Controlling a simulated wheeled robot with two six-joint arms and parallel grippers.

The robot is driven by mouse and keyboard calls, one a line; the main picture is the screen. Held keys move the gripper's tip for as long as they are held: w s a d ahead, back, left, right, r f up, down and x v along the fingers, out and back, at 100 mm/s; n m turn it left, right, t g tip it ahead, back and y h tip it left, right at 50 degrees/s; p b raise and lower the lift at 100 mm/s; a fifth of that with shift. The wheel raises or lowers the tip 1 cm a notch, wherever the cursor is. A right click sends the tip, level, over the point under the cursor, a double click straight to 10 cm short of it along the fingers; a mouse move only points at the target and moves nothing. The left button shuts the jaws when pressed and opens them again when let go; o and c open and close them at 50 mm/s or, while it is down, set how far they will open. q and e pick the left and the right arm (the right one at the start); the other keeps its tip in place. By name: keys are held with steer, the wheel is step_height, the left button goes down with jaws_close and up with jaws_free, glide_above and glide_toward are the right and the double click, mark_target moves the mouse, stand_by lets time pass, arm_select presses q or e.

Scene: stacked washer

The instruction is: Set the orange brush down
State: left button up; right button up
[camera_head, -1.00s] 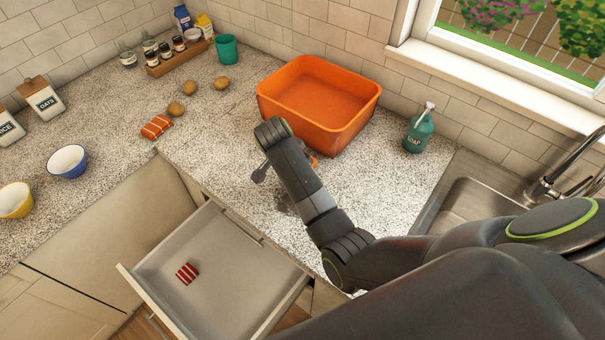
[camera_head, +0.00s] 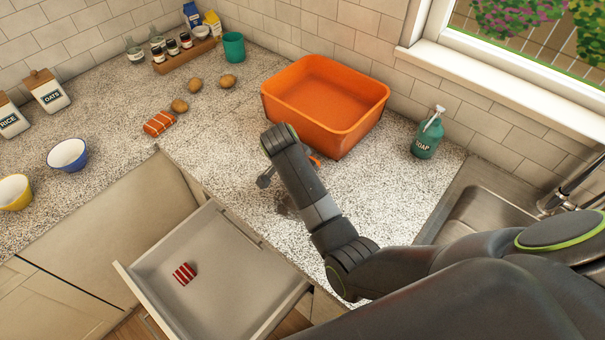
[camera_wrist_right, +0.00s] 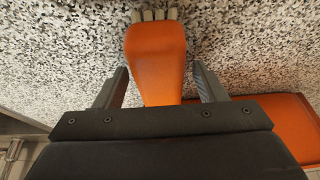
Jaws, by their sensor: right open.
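The orange brush (camera_wrist_right: 157,62) lies on the speckled counter in the right wrist view, its pale grey bristles at the top of the picture. My right gripper (camera_wrist_right: 159,88) is open, with one finger on each side of the brush and a gap on both sides. In the head view my right arm hides most of the brush; only a small orange bit (camera_head: 315,160) shows beside the arm. The right gripper (camera_head: 268,181) is also mostly hidden there, in front of the orange bin. My left gripper is not in view.
The orange bin (camera_head: 328,136) stands just behind the gripper. A soap bottle (camera_head: 426,138) and the sink (camera_head: 487,219) are to the right. An open drawer (camera_head: 214,265) with a red striped item (camera_head: 184,273) is below. Potatoes, a striped packet (camera_head: 159,123) and bowls lie left.

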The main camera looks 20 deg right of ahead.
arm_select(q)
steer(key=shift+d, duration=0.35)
arm_select(e)
steer(key=shift+c, duration=0.4)
